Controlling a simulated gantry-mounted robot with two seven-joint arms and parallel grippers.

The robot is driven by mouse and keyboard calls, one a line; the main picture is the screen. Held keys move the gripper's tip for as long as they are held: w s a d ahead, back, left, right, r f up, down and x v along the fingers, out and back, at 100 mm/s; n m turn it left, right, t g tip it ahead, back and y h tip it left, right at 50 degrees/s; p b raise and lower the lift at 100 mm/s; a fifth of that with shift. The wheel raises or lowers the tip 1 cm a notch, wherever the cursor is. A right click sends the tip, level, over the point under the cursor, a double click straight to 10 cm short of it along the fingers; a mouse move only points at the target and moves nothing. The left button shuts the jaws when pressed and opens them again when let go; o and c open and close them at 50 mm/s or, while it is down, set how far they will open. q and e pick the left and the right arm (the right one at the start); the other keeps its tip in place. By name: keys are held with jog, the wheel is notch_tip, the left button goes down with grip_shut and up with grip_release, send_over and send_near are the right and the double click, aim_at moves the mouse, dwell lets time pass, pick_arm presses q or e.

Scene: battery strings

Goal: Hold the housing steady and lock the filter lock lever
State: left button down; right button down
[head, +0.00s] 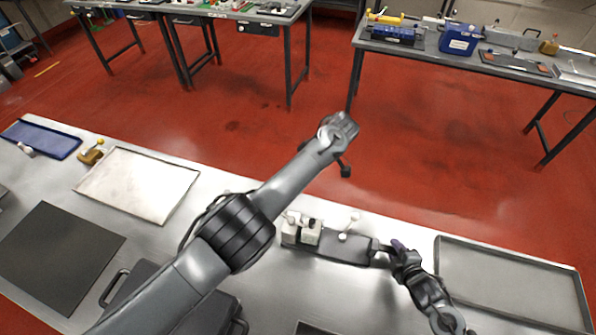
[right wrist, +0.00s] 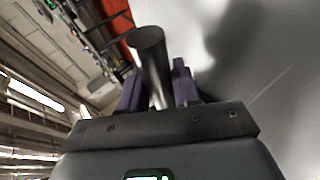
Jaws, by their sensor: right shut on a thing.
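The housing (head: 340,246) is a long dark grey body lying on the steel bench. Pale blocks (head: 300,231) stand at its left end. A light lever with a round white knob (head: 349,224) rises near its middle; I cannot tell its lock position. My right gripper (head: 394,249) is at the housing's right end. In the right wrist view its purple fingers (right wrist: 160,88) are shut around a grey round bar (right wrist: 148,55), apparently the housing's end. My left gripper (head: 341,166) appears above and beyond the housing, apart from it; its jaws are too small to read.
A grey tray (head: 515,246) lies to the right. A pale tray (head: 107,176), a blue tray (head: 62,139) and a dark mat (head: 30,263) lie to the left. A dark handled case (head: 145,284) is partly hidden under my left arm. More benches stand across the red floor.

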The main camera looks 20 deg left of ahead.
jog(key=shift+s+f, duration=0.25)
jog(key=shift+f, duration=0.25)
jog(key=c, duration=1.2)
grip_release()
jog(key=o, duration=0.5)
jog(key=shift+s, duration=0.1)
jog(key=shift+r, duration=0.2)
jog(key=shift+r, duration=0.1)
jog(key=shift+d+r, duration=0.1)
